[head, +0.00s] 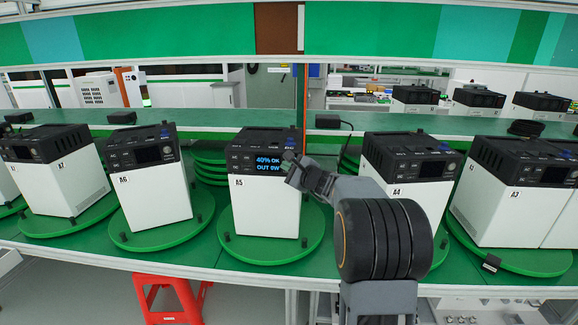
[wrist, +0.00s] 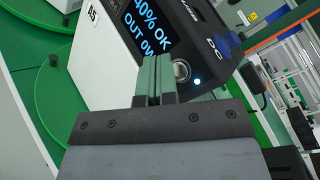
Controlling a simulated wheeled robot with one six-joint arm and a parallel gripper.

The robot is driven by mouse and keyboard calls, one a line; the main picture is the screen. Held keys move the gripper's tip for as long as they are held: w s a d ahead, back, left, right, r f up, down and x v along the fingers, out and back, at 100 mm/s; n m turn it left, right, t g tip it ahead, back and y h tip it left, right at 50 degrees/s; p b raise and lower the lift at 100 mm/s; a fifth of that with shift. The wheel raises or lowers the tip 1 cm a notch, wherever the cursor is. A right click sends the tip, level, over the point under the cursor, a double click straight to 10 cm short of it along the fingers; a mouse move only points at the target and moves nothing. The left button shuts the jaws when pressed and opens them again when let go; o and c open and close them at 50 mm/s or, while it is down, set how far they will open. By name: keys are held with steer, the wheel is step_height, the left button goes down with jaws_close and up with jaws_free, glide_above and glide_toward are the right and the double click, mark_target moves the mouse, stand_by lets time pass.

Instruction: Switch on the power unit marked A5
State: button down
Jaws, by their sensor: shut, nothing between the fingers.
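The power unit marked A5 (head: 264,205) is a white box with a black top panel. It stands on a round green turntable (head: 231,257) in the middle of the head view. Its screen (head: 269,166) is lit and reads "40% OK" and "OUT 0W". My gripper (head: 296,170) is at the right side of its front panel. In the wrist view my gripper (wrist: 155,75) is shut and empty, its fingertips close to a round metal button (wrist: 182,71). A small light (wrist: 197,80) beside the button glows. I cannot tell whether the fingertips touch the panel.
Units A6 (head: 152,201) and A4 (head: 392,185) stand on turntables to the left and right, with dark screens. Unit A3 (head: 497,200) is further right. Stacked green discs (head: 209,163) lie behind A5. A red stool (head: 165,291) is below the bench.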

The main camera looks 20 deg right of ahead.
steer(key=shift+s, duration=0.1)
steer(key=shift+s+a+b, duration=0.4)
steer(key=shift+s+b, duration=0.15)
steer(key=shift+s, duration=0.15)
steer(key=shift+s+a+b, duration=0.4)
steer(key=shift+s+b, duration=0.1)
steer(key=shift+s, duration=0.2)
steer(key=shift+s+a+b, duration=0.4)
steer(key=shift+s+b, duration=0.15)
steer(key=shift+s, duration=0.15)
steer(key=s+a+f+n+g, duration=0.9)
steer(key=s+f+n+g, duration=0.1)
steer(key=s+f+n, duration=0.35)
steer(key=s+a+n+g+h+p, duration=0.2)
steer(key=s+n, duration=0.7)
steer(key=s, duration=0.5)
steer(key=shift+s+a+n+g+h, duration=0.3)
steer(key=shift+g+h, duration=0.2)
steer(key=shift+h, duration=0.9)
